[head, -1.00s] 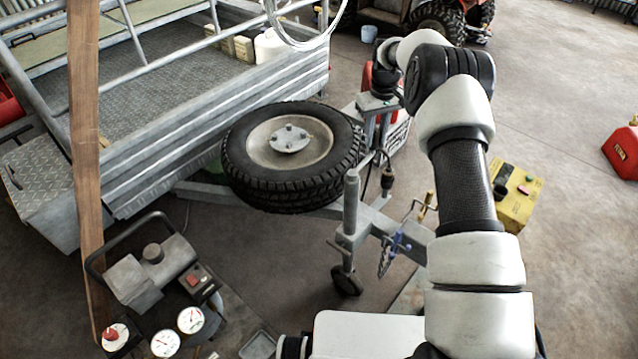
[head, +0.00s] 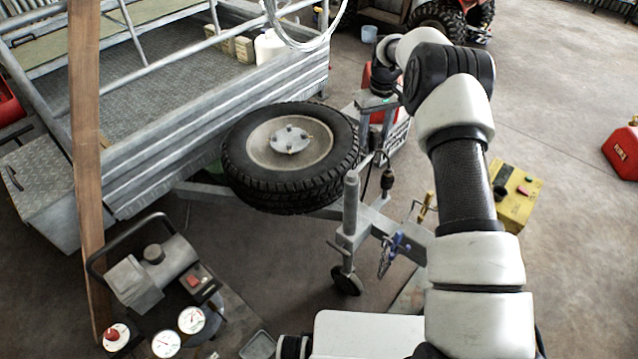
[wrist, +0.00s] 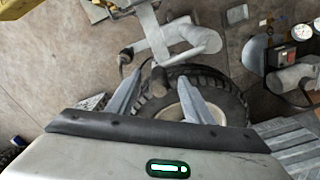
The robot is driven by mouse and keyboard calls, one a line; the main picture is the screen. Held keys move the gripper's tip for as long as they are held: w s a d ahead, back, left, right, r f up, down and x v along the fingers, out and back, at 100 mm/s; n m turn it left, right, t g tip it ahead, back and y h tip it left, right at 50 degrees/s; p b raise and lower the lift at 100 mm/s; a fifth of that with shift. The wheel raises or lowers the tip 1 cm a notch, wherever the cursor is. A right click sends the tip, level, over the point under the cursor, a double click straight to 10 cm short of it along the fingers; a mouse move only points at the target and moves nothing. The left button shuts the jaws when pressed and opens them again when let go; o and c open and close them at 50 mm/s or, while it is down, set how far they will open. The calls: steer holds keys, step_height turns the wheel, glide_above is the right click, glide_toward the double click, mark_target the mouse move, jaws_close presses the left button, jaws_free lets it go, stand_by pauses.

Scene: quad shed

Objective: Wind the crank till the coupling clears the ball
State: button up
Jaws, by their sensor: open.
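The trailer's jockey stand (head: 350,205) is an upright grey post with a small wheel at its foot. Its crank (head: 367,160) is at the top of the post, partly lost behind my gripper's fingers. My gripper (head: 377,135) is above and behind the post with its fingers pointing down. In the wrist view, my gripper (wrist: 163,95) is open, and the dark crank knob (wrist: 157,80) shows between its fingers, with no clear contact. The coupling end of the drawbar (head: 412,238) lies right of the post, partly hidden by my arm. I cannot make out the ball.
A spare tyre (head: 290,155) lies on the drawbar, close left of the stand. The trailer (head: 210,110) fills the upper left. A yellow box (head: 515,200) and a red fuel can (head: 624,152) stand at right on mostly open floor. A compressor (head: 155,270) stands lower left.

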steer(key=shift+r+p, duration=2.45)
steer(key=shift+r, duration=2.05)
steer(key=shift+r, duration=0.15)
steer(key=s+d+r+m+t+p, duration=0.1)
steer(key=s+r, duration=0.4)
steer(key=r, duration=0.4)
steer(key=s+r+t+p, duration=0.1)
steer(key=s+r, duration=0.3)
steer(key=r, duration=0.5)
steer(key=s+d+r+m+p, duration=0.1)
steer(key=s+r+p, duration=0.1)
steer(key=s+r, duration=0.5)
steer(key=s+d+r+m+t+p, duration=0.2)
steer(key=s+r, duration=0.7)
steer(key=s, duration=0.5)
steer(key=s+f+m+t+p, duration=0.1)
steer(key=s+f, duration=0.1)
steer(key=s, duration=1)
steer(key=shift+s+d+p, duration=0.2)
steer(key=shift+d+p, duration=0.05)
steer(key=shift+p, duration=0.05)
